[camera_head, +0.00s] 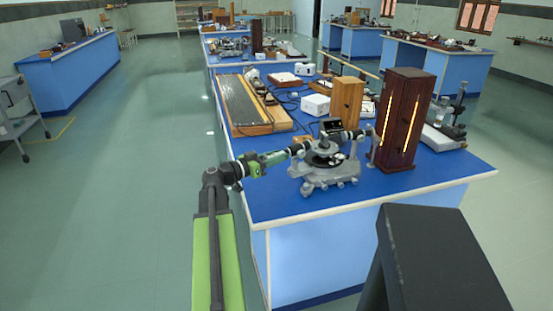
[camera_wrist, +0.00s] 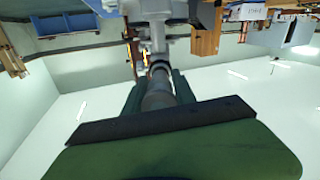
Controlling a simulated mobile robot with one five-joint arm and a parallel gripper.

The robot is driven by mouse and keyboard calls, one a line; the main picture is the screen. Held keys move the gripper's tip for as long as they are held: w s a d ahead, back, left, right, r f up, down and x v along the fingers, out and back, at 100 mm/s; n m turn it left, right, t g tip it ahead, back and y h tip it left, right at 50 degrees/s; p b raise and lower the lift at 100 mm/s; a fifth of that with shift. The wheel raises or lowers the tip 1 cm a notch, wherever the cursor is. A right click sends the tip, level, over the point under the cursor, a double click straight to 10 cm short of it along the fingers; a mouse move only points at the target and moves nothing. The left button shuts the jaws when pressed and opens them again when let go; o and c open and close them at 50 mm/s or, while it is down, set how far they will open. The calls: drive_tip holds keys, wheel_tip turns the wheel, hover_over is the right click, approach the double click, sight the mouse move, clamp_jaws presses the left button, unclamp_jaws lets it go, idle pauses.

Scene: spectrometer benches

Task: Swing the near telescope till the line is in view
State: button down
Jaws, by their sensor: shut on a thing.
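The spectrometer (camera_head: 322,176), a grey instrument with a round table on a footed base, stands near the front of the near blue bench. Its near telescope (camera_head: 300,148) points left toward my arm. In the wrist view the dark telescope tube (camera_wrist: 158,92) lies between the two green fingers of my gripper (camera_wrist: 158,84), with the grey instrument beyond. The collimator (camera_head: 352,135) extends right toward a dark wooden lamp box (camera_head: 403,118) with bright slits. The eyepiece view and any line are not visible.
The blue bench (camera_head: 285,205) also holds a light wooden box (camera_head: 346,102), a white box (camera_head: 316,105) and a long grooved board (camera_head: 247,106). Another instrument (camera_head: 447,128) stands at the right. The floor left of the bench is open; a trolley (camera_head: 18,115) stands far left.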

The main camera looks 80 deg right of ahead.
drive_tip(key=shift+a, duration=0.1)
drive_tip(key=shift+s+a+n+t+h, duration=0.3)
drive_tip(key=shift+s+a+h, duration=0.05)
drive_tip(key=shift+h, duration=0.05)
drive_tip(key=shift+d, duration=0.1)
drive_tip(key=c, duration=1.2)
unclamp_jaws()
drive_tip(key=shift+c, duration=0.2)
drive_tip(key=v, duration=1.7)
drive_tip(key=shift+w, duration=0.25)
drive_tip(key=shift+r, duration=0.1)
